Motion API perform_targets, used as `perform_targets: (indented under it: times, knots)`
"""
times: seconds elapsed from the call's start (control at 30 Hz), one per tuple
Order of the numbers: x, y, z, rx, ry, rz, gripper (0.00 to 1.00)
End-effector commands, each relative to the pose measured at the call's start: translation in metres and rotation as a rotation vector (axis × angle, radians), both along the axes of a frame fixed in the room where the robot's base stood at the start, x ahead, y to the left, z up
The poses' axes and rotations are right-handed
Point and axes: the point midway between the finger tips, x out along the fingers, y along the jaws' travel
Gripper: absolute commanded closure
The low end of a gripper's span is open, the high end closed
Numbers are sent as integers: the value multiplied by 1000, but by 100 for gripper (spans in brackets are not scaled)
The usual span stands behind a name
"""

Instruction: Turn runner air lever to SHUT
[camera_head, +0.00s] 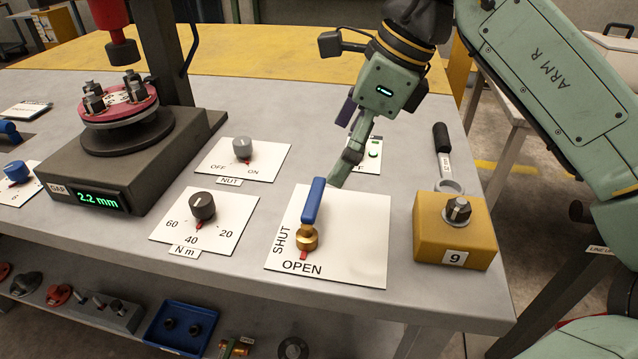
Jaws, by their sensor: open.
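The runner air lever is a blue handle (313,201) on a brass valve body (306,238), standing on a white plate (355,240). The plate reads SHUT along its left side and OPEN at its near edge. The red pointer at the valve's foot points to OPEN. The blue handle extends away from the brass body toward the far edge of the plate. My gripper (336,183) is open, pointing down, just right of and beyond the handle's far end. It looks apart from the handle, though the depth between them is hard to judge. One finger is partly hidden.
A yellow block (455,245) marked 9 stands to the right, with a wrench (443,150) behind it. The Nm knob (202,206) and NUT knob (242,147) lie left. A partly hidden panel with a green button (374,153) is behind my gripper. A flange stand (120,150) is farther left.

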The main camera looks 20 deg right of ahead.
Motion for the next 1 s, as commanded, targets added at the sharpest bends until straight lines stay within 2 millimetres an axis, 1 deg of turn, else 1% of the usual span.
perform_targets:
  times: [0.03, 0.2, 0.3, 0.43, 0.6, 0.83, 1.0]
  knots:
    - [1, 3, -9, 1, 3, 1, 0]
    - [9, 14, -40, 3, 2, 0, 0]
    - [12, 20, -55, 3, 1, 2, 0]
    - [16, 24, -69, 2, -1, 1, 0]
    - [18, 27, -77, 3, -1, 1, 0]
    - [18, 27, -77, 2, -2, 0, 0]
    - [18, 27, -77, 2, -2, 1, 11]
